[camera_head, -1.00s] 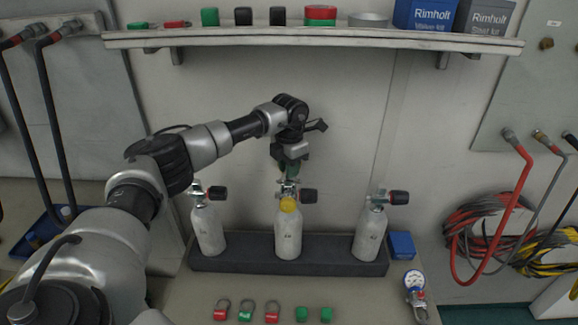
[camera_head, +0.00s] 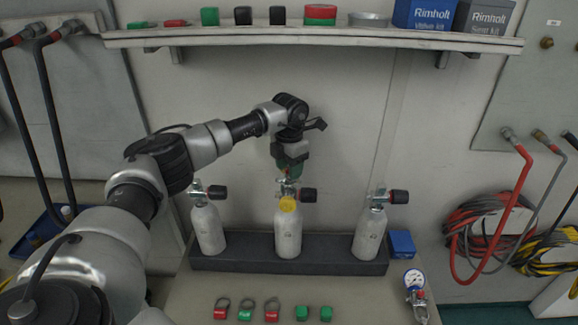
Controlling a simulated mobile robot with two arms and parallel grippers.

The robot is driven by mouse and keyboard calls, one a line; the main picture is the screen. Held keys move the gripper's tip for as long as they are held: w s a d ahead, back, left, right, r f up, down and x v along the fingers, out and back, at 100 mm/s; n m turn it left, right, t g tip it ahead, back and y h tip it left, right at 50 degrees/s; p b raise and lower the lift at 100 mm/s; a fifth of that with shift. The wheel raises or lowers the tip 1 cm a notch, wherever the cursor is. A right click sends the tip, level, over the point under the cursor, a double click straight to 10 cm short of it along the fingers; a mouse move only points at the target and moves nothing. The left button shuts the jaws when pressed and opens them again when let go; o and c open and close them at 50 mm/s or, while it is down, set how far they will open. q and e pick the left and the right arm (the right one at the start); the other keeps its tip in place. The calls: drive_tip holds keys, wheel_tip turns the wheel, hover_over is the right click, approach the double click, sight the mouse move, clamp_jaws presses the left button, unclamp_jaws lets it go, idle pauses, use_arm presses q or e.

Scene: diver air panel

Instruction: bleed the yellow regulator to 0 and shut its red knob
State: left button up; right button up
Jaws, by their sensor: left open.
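Three pale grey cylinders stand in a row in a dark rack (camera_head: 230,262). The middle cylinder (camera_head: 288,236) has a round yellow piece (camera_head: 287,203), seemingly the yellow regulator, at its neck. A dark knob with some red (camera_head: 307,195) sticks out to the right of its valve. My left gripper (camera_head: 288,181) points down just above the middle cylinder's valve. It is open; a green part shows at its lower end. I cannot tell whether the fingers touch the valve, and the regulator's reading is not visible. My right gripper is out of view.
A gauge (camera_head: 414,279) lies on the bench at the right, near a blue box (camera_head: 401,244). Several red and green tags lie at the front. A shelf (camera_head: 330,40) hangs above.

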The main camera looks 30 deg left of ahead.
use_arm(q)
wheel_tip(320, 180, up, 11)
drive_tip(key=b, duration=0.2)
idle(0.3)
drive_tip(key=shift+f, duration=0.1)
